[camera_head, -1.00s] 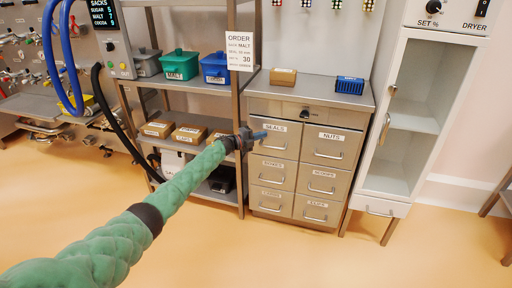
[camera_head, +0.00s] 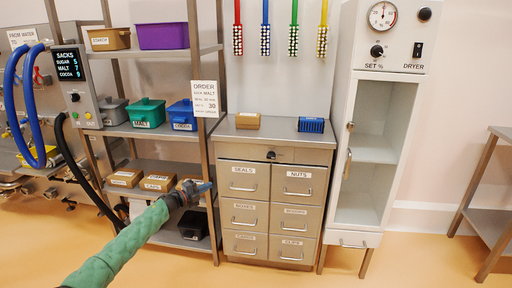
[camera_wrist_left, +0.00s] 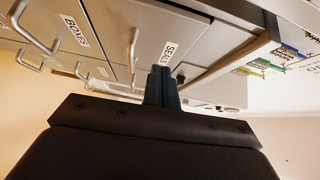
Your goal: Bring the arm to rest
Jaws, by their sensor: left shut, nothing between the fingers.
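My left arm, in a green sleeve, comes in from the lower left of the head view. My left gripper (camera_head: 203,188) is shut and empty, in front of the shelf rack and left of the SEALS drawer (camera_head: 243,180). In the left wrist view my gripper's fingers (camera_wrist_left: 161,84) are together, with the drawer fronts beyond them. From these views I cannot tell the exact gap between fingers and drawers. My right gripper is not in view.
The steel drawer cabinet (camera_head: 275,154) has its drawers closed. A shelf rack (camera_head: 160,133) with labelled bins stands left of it. The dryer cabinet (camera_head: 377,150) stands right with its compartment open to view. Orange floor (camera_head: 340,262) is clear in front.

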